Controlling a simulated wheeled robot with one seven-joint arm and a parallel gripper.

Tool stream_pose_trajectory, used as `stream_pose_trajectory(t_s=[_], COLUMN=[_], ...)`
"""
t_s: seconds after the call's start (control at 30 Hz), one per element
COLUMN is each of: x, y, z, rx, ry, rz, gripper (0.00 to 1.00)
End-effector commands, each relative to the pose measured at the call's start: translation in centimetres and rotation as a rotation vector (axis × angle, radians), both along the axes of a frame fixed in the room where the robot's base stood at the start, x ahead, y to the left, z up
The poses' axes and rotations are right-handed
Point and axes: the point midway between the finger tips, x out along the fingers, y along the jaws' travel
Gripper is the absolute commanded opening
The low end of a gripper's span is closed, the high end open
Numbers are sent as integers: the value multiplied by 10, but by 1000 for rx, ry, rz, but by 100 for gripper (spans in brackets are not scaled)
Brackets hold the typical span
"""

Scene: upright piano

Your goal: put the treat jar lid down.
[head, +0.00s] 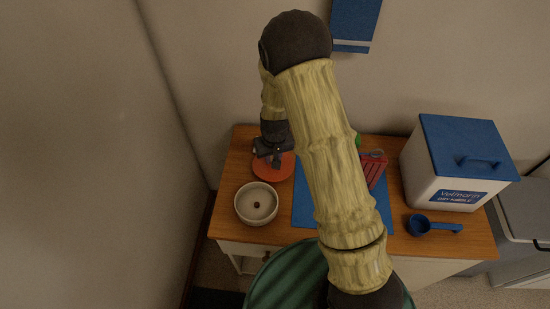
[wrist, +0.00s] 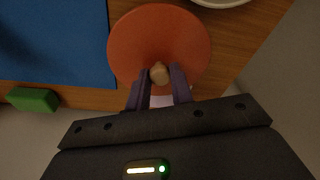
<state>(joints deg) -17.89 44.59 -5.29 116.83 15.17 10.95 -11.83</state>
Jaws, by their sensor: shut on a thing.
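The treat jar lid is a round orange-red disc with a light wooden knob, seen in the head view (head: 273,168) and the wrist view (wrist: 135,45). My gripper (wrist: 159,78) is shut on the knob, one dark finger on each side. In the head view my gripper (head: 272,153) is over the wooden table top (head: 225,215), left of the blue mat (head: 305,210). The lid looks level and close to the table; I cannot tell whether it touches. A pale patch shows between my fingers in the wrist view; I cannot tell whether it is the jar.
A red item (head: 375,168), a blue scoop (head: 433,225) and a white kibble bin (head: 425,172) with a blue lid are to the right. A green block (wrist: 33,99) lies near the mat.

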Motion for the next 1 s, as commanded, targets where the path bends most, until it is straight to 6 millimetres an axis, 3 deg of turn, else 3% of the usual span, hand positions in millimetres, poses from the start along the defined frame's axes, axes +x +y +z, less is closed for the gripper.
stream_pose_trajectory(t_s=[0.1,0.87,0.9,1.0], x=[0,0,0,0], y=[0,0,0,0], z=[-10,-23,-22,-22], rx=[0,0,0,0], ry=[-1,-2,-1,-1], rz=[-1,1,1,1], gripper=[0,0,26,44])
